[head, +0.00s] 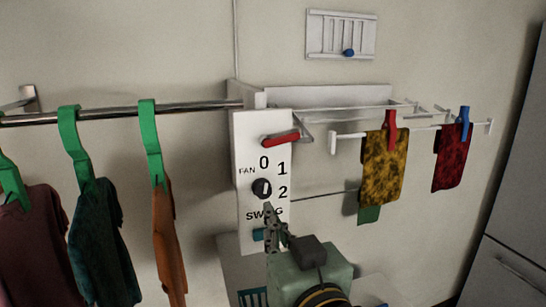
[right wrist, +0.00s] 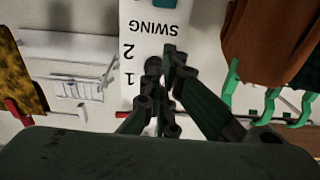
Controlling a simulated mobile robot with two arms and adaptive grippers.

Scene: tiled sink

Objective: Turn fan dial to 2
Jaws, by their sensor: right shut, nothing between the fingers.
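The white control panel (head: 248,140) is on the wall unit, with FAN and the numbers 0, 1 and 2 around a round black fan dial (head: 262,188). The dial has a pale mark on its face; which number it points to is too small to tell. My right gripper (head: 269,210) is shut and empty, its tips just below the dial, over the SWING label. The right wrist view shows the panel (right wrist: 140,20) upside down, with the fingers (right wrist: 162,62) over its face, hiding much of the dial area. I cannot tell whether they touch the dial. My left gripper is out of view.
A red lever (head: 281,138) sits above the numbers and a teal switch (head: 258,235) below SWING. A metal rail (head: 190,106) with clothes on green hangers is at the left. A rack with yellow (head: 383,165) and red (head: 451,158) cloths is at the right.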

